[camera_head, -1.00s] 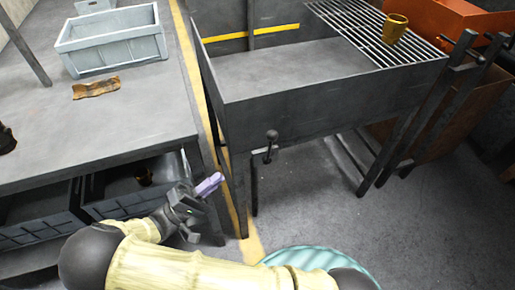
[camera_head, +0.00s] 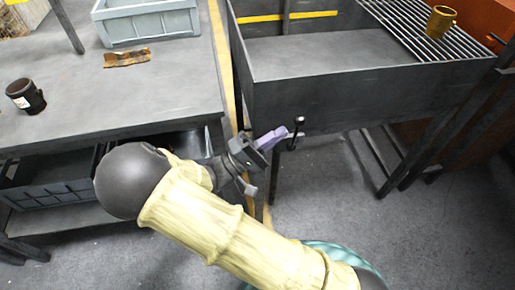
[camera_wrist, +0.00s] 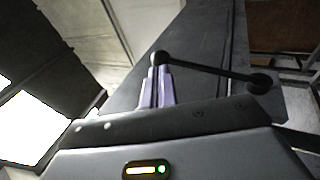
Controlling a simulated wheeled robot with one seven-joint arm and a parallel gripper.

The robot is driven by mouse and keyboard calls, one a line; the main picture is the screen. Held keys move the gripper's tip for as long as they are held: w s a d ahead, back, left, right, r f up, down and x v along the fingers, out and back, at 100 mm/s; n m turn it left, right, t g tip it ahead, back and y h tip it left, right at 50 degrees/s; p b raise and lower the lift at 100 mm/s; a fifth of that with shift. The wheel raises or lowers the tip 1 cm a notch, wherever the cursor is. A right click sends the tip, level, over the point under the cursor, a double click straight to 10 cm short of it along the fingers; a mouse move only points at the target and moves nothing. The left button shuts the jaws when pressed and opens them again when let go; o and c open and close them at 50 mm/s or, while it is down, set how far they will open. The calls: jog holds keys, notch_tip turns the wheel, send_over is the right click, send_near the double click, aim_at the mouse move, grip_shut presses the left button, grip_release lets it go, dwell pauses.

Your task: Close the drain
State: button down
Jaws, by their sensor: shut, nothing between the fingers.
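The drain lever (camera_head: 298,133) is a thin dark handle with a round knob, standing upright under the front edge of the grey tank (camera_head: 330,105). In the wrist view the lever (camera_wrist: 210,69) runs across the picture between two dark rounded ends. My gripper (camera_head: 285,133) has pale purple fingers, shut and empty, with the tips close beside the lever's left side. In the wrist view my gripper (camera_wrist: 160,75) points at the lever's left rounded end; whether it touches cannot be told.
A metal grate (camera_head: 410,30) with a yellow mug (camera_head: 440,22) covers the tank's right side. A workbench (camera_head: 120,95) on the left holds a black mug (camera_head: 26,96), a brown strip (camera_head: 127,58) and a grey crate (camera_head: 150,24). Tank legs stand near my arm.

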jog(key=shift+x, duration=1.05)
jog(key=shift+w+r+p, duration=0.1)
jog(key=shift+r+p, duration=0.1)
jog(key=shift+p, duration=0.15)
